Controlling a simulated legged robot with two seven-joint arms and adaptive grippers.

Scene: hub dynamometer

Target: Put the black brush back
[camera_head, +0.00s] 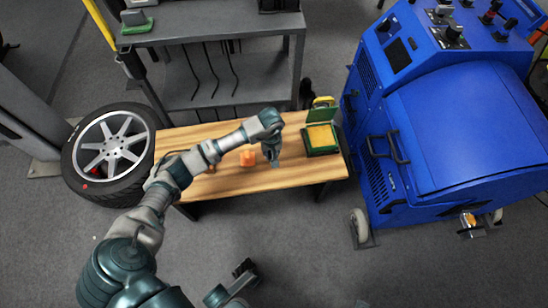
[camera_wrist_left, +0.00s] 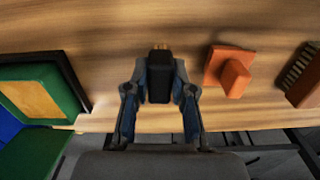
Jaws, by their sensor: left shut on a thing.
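My left gripper (camera_head: 272,160) is low over the wooden bench, just right of an orange block. In the left wrist view its fingers (camera_wrist_left: 159,105) are shut on the black brush (camera_wrist_left: 159,82), a dark narrow block with a tan bit at its far end. The brush is largely hidden by the gripper in the head view. Whether it touches the bench is unclear.
The bench (camera_head: 225,185) also holds the orange block (camera_head: 248,158), a brush-like orange piece with dark bristles (camera_wrist_left: 302,75), and an open green case (camera_head: 320,138) with a yellow inside. A blue machine (camera_head: 440,120) stands right, a wheel (camera_head: 108,150) left.

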